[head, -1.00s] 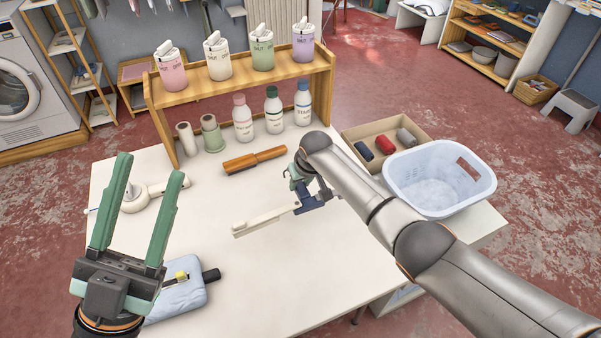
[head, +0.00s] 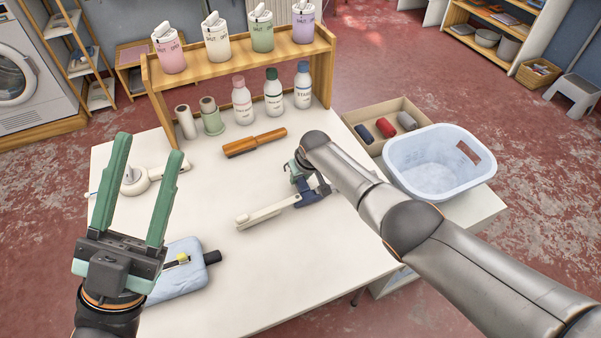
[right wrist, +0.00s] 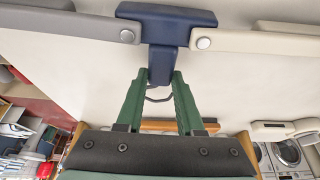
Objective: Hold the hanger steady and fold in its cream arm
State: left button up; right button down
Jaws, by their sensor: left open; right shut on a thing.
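The hanger has a navy centre piece (head: 309,194), which shows large in the right wrist view (right wrist: 167,30). Its cream arm (head: 266,213) extends to the left in the head view and straight out to the right in the right wrist view (right wrist: 255,41). A grey arm (right wrist: 65,23) extends the opposite way; my right arm largely hides it in the head view. My right gripper (right wrist: 160,80) is shut on the navy stem. My left gripper (head: 146,148) is open and empty at the left, apart from the hanger.
An orange-brown roller-like tool (head: 255,142) lies behind the hanger. A wooden rack (head: 235,70) with bottles stands at the back. A pale blue basket (head: 438,165) and tray (head: 420,105) are at right. A light-blue pad (head: 178,270) lies near my left gripper. The front middle of the table is clear.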

jog(key=shift+f, duration=0.4)
dwell(0.3)
jog(key=c, duration=0.7)
grip_release()
jog(key=shift+c, duration=0.2)
jog(key=shift+r+p, duration=0.3)
jog(key=shift+c, duration=0.2)
grip_shut()
dwell(0.7)
